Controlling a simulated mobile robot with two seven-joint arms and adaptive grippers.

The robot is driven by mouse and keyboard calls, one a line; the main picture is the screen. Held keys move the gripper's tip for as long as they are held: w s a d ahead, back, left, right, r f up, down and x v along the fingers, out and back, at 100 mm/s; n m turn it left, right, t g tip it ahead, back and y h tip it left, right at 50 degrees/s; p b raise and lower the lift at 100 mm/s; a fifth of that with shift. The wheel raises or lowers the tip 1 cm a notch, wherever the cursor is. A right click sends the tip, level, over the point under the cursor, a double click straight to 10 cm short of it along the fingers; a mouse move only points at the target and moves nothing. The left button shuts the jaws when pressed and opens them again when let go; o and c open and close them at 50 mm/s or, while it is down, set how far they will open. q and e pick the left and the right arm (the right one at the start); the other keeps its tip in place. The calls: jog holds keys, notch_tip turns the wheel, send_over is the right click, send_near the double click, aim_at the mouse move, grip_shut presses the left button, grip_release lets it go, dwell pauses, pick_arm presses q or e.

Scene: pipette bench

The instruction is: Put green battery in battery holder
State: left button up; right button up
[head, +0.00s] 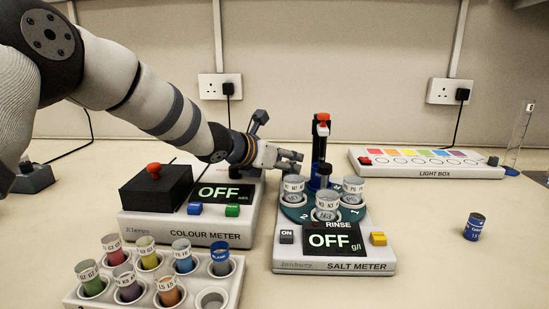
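I see no green battery and no battery holder that I can make out. My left gripper (297,162) reaches in from the left, above the back of the salt meter (336,267). Its fingertips point right, just behind the vials on the meter's round carousel and close to the dark upright post (321,140). At this size I cannot tell whether the fingers are apart or closed, and I make out nothing between them. My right gripper is not in view.
The colour meter (190,226) stands left of the salt meter; both displays read OFF. A rack (205,293) of coloured vials is at the front. A small dark blue labelled cylinder (475,227) stands alone at right. The light box (427,162) is behind. The right foreground bench is clear.

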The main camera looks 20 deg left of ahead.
pick_arm(q)
jog(key=v, duration=0.3)
jog(key=p+v, duration=0.1)
jog(key=v, duration=0.3)
jog(key=p+v, duration=0.1)
jog(key=v, duration=0.3)
jog(key=shift+r, duration=0.45)
jog(key=shift+s+a, duration=0.1)
jog(key=shift+s, duration=0.35)
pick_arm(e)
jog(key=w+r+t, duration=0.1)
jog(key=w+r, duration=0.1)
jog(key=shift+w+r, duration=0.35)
